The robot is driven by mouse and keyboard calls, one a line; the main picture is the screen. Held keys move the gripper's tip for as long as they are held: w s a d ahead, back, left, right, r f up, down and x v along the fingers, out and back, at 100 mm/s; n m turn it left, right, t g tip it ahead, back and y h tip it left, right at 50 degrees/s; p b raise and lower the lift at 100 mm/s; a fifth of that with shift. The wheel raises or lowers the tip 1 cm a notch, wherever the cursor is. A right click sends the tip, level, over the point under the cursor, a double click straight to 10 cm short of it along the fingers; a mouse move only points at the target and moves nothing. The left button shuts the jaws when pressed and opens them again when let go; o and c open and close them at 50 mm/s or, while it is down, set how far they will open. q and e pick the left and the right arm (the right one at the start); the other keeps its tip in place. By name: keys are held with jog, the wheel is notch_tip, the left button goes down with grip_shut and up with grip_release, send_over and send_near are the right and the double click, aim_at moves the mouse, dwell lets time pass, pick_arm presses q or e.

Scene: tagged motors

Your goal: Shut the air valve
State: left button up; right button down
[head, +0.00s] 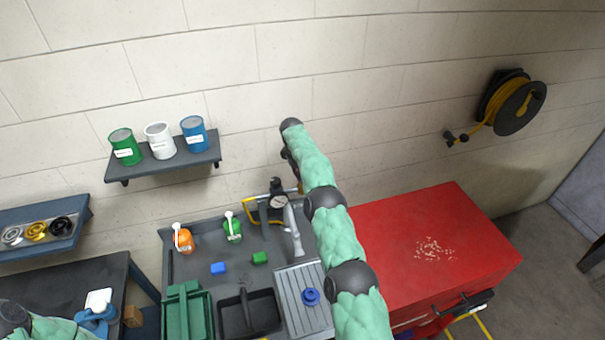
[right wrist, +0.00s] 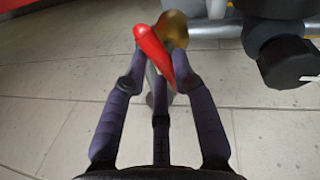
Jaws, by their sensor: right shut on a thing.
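The air valve shows in the right wrist view as a red lever handle (right wrist: 152,45) on a brass body (right wrist: 173,27). The handle slants from upper left to lower right across the picture. My right gripper (right wrist: 160,78) is shut on the lower part of this handle, its dark purple fingers on either side. In the head view my right arm reaches up to the wall and hides the valve and most of the gripper.
A dark fitting (right wrist: 287,60) is close to the right gripper. A red cabinet (head: 440,225) stands right; a shelf (head: 195,157) with cans hangs left.

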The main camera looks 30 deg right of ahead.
jog(key=shift+a+f, duration=0.1)
jog(key=shift+f, duration=0.05)
jog(key=c, duration=1)
grip_release()
jog(key=shift+r, duration=0.6)
notch_tip(320, 180, up, 6)
jog(key=a, duration=0.1)
jog(key=shift+a, duration=0.15)
jog(key=shift+r, duration=0.1)
